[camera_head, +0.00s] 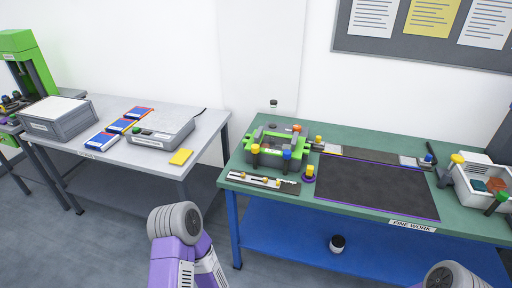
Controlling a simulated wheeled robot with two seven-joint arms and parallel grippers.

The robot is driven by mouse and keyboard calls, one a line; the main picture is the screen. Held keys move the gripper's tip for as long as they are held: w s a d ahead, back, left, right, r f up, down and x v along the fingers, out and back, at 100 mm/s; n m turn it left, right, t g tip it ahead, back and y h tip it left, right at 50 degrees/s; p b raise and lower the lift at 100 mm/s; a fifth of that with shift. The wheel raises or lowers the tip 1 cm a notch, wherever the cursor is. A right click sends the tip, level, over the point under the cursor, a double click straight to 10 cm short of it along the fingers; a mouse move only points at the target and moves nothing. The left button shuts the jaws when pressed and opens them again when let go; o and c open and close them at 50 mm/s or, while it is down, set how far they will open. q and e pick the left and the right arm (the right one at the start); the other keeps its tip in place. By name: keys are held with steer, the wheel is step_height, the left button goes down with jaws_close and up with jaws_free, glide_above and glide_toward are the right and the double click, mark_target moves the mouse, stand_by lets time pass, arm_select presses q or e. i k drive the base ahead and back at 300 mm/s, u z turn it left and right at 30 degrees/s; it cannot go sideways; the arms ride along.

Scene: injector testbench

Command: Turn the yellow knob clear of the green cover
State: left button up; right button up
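A green and grey testbench fixture (275,146) sits at the left end of the green-topped table; its green parts look like the cover. A yellow knob (256,149) stands at its front left, close against the green part. I cannot tell whether the knob overlaps the cover. Another yellow knob (319,139) shows at the fixture's right side. A blue knob (287,155) is at the front and an orange one (297,128) at the back. Purple and grey links of both my arms show at the bottom edge, well short of the fixture; neither gripper shows.
A slotted strip (262,182) and a purple-based yellow piece (309,173) lie in front of the fixture. A black mat (375,184) covers the table's middle. A white bin (480,188) stands at right. A grey table (205,132) stands left, across a gap.

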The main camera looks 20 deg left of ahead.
mark_target(255, 148)
steer(key=k, duration=0.65)
steer(key=u, duration=0.75)
steer(key=i, duration=0.65)
steer(key=u, duration=0.95)
steer(key=i, duration=0.85)
steer(key=z, duration=0.2)
